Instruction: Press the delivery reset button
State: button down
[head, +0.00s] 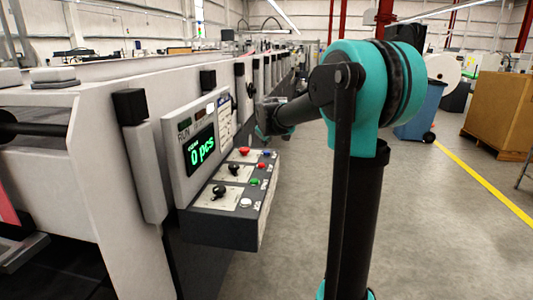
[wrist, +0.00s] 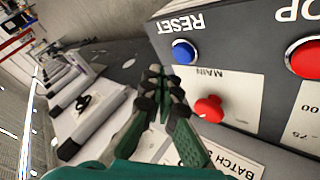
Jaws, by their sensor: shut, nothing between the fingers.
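A blue button (wrist: 184,52) sits on the dark panel edge under an upside-down RESET label in the wrist view. In the head view a small blue button (head: 267,152) shows at the far end of the control panel (head: 223,226). My gripper (wrist: 163,82) is shut and empty, its fingertips appearing just left of and below the blue button, apart from it in the picture. The exact gap in depth is unclear. In the head view my gripper (head: 264,118) is beyond the panel's far end, partly hidden by my arm.
The panel also carries black knobs (head: 219,191), a green button (head: 254,181) and a white button (head: 246,202). A display (head: 200,152) reads 0 pcs.

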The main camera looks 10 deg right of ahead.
aim_at(267, 152)
jog(key=shift+r, duration=2)
